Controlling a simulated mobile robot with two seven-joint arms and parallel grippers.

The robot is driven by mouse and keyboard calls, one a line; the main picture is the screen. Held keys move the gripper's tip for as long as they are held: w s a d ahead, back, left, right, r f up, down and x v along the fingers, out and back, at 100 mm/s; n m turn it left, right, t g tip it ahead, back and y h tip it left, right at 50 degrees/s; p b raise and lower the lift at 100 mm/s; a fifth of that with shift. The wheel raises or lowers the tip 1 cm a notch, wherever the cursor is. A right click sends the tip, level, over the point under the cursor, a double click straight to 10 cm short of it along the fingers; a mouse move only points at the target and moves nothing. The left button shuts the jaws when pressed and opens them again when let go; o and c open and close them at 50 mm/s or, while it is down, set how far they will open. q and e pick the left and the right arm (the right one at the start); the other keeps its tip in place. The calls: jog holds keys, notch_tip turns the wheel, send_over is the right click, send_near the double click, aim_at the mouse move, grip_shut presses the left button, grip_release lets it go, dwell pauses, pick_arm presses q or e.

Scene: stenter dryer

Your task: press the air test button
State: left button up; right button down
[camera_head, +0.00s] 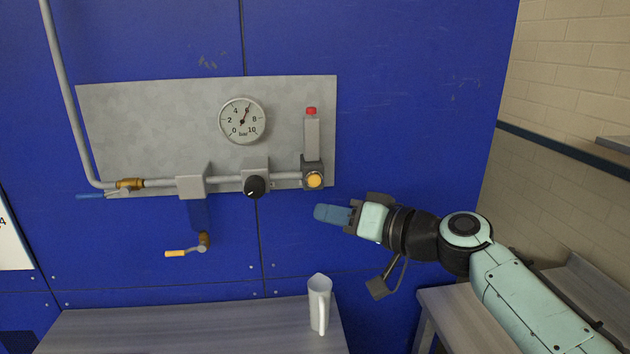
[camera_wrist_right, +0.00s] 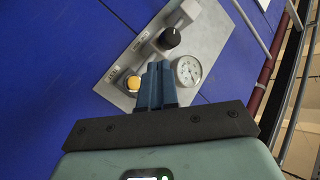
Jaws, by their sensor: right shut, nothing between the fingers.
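The air test button is a round yellow-orange button (camera_head: 314,180) in a dark housing at the right end of the pipe on the grey panel (camera_head: 150,120). It also shows in the right wrist view (camera_wrist_right: 133,83), just left of my fingertips. My right gripper (camera_head: 321,213) is shut and empty, its blue fingers below the button and apart from it in the head view. In the wrist view the closed blue fingers (camera_wrist_right: 159,70) point toward the panel. My left gripper is not in view.
A round gauge (camera_head: 242,121) and a black knob (camera_head: 254,187) sit left of the button. A valve with a yellow handle (camera_head: 178,253) hangs lower left. A white jug (camera_head: 319,303) stands on the grey bench (camera_head: 190,330) below. The blue wall around my gripper is clear.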

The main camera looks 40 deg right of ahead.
aim_at(314, 180)
jog(key=w+d+p, duration=0.4)
jog(key=w, duration=0.4)
jog(key=shift+d, duration=0.2)
dwell(2.1)
jog(key=shift+w+d, duration=0.2)
jog(key=shift+w, duration=0.1)
jog(key=shift+w+d, duration=0.25)
jog(key=shift+w, duration=0.2)
dwell(0.6)
jog(key=shift+s, duration=0.1)
dwell(0.4)
jog(key=shift+s+a+b, duration=0.45)
jog(key=shift+s+b, duration=0.25)
jog(key=shift+s, duration=0.05)
jog(key=shift+f, duration=0.1)
